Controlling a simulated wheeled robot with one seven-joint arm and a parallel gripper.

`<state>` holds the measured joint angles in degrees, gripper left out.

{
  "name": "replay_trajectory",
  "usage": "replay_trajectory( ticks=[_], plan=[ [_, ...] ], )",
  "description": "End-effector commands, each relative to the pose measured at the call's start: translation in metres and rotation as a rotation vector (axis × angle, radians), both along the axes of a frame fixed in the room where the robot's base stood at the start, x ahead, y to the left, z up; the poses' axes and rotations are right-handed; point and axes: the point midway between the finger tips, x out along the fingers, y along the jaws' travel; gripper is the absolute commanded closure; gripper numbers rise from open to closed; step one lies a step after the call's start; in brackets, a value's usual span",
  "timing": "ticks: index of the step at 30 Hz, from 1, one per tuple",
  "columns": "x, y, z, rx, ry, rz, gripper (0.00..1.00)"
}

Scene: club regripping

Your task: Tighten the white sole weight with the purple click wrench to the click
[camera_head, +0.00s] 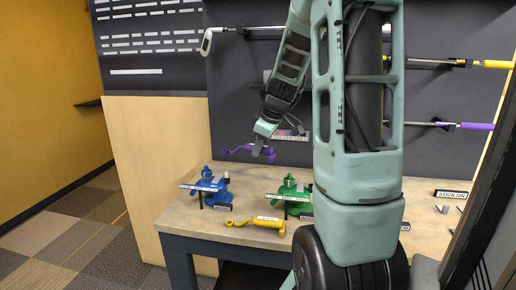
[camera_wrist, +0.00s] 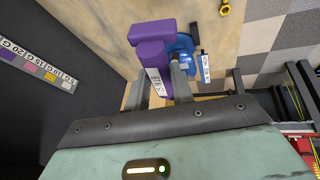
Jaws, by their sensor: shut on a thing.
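The purple click wrench (camera_head: 236,151) is in my gripper (camera_head: 264,151), held above the back of the workbench. In the wrist view, the wrench (camera_wrist: 152,38) shows as a thick purple body with a white label, and the two grey fingers of my gripper (camera_wrist: 160,88) close on it. The wrench is clear of the bench top. I cannot make out the white sole weight in either view. A club with a white head (camera_head: 207,41) hangs on the dark wall, and its sole is too small to read.
A blue vise (camera_head: 207,183) and a green vise (camera_head: 290,188) stand on the bench (camera_head: 220,238). A yellow wrench (camera_head: 257,221) lies near the front edge. A coloured weight chart (camera_wrist: 38,62) is on the wall. The front left bench corner is clear.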

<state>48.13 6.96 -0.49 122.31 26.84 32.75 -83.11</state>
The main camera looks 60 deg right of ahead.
Motion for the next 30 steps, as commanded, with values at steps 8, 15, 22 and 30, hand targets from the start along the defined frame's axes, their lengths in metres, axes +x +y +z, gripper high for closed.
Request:
replay_trajectory(
  ticks=[8, 15, 22, 30],
  plan=[
    [0.0, 0.0, 0.0, -0.002, -0.001, -0.001, 1.0],
    [-0.002, 0.0, -0.01, -0.004, -0.003, -0.001, 1.0],
    [-0.001, 0.0, -0.033, -0.004, -0.003, 0.0, 1.0],
    [-0.001, 0.0, -0.053, -0.005, -0.003, 0.0, 1.0]
  ],
)
